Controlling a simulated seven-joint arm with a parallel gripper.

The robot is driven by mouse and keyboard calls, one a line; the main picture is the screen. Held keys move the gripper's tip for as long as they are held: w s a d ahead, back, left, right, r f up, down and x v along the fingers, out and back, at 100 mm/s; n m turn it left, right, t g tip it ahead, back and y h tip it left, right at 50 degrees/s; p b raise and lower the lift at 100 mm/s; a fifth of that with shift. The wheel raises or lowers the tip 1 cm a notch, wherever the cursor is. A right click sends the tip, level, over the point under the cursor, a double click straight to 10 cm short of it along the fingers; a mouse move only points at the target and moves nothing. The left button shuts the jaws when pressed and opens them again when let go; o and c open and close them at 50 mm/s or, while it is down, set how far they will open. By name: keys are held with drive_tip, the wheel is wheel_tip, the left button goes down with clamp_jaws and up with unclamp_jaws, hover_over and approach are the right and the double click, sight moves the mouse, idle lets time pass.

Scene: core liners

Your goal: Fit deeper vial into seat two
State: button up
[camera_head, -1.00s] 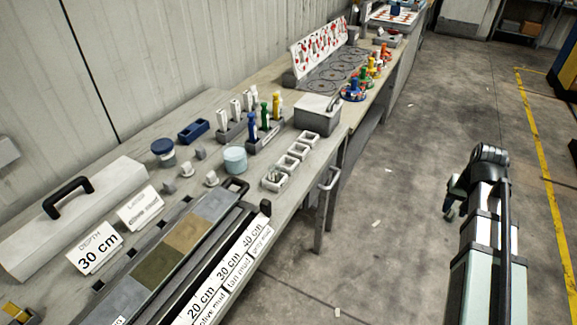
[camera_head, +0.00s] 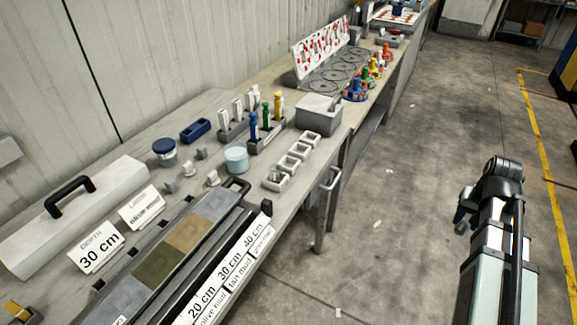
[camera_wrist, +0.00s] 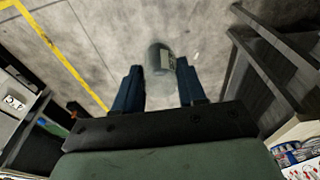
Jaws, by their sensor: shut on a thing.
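My gripper (camera_wrist: 160,72) points at the floor to the right of the bench in the wrist view. Its two blue fingers are on either side of a small grey, see-through vial (camera_wrist: 160,57) with a pale label; the vial sits between the fingertips. In the head view my gripper (camera_head: 464,212) is small and dark at the end of my arm, out over the floor, and the vial cannot be made out there. A row of several white square seats (camera_head: 277,181) stands along the bench's right edge. Their numbers are not readable. The nearest seat appears to have something in it.
A long core tray (camera_head: 183,237) with grey, tan and olive sections lies at the bench front, beside depth labels (camera_head: 225,272). A "30 cm" card (camera_head: 97,249), a lidded jar (camera_head: 164,153) and a grey box (camera_head: 319,114) stand around.

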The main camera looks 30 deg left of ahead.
drive_tip(key=s+a+r+n, duration=0.1)
drive_tip(key=a+r+n, duration=0.25)
drive_tip(key=a, duration=1.45)
drive_tip(key=s+a+r+n+y, duration=0.1)
drive_tip(key=a+r+n, duration=0.3)
drive_tip(key=a, duration=1.4)
drive_tip(key=s+a+r+n, duration=0.15)
drive_tip(key=a+r, duration=0.45)
drive_tip(key=a, duration=1.2)
drive_tip(key=shift+g, duration=0.3)
drive_tip(key=shift+w+a+f, duration=0.1)
drive_tip(key=shift+w+f, duration=0.05)
drive_tip(key=shift+f, duration=1.45)
drive_tip(key=shift+w+a+f, duration=0.1)
drive_tip(key=shift+f, duration=1.45)
drive_tip(key=shift+w+f, duration=0.15)
drive_tip(key=shift+f, duration=1.45)
drive_tip(key=shift+f, duration=0.1)
drive_tip(key=o, duration=1)
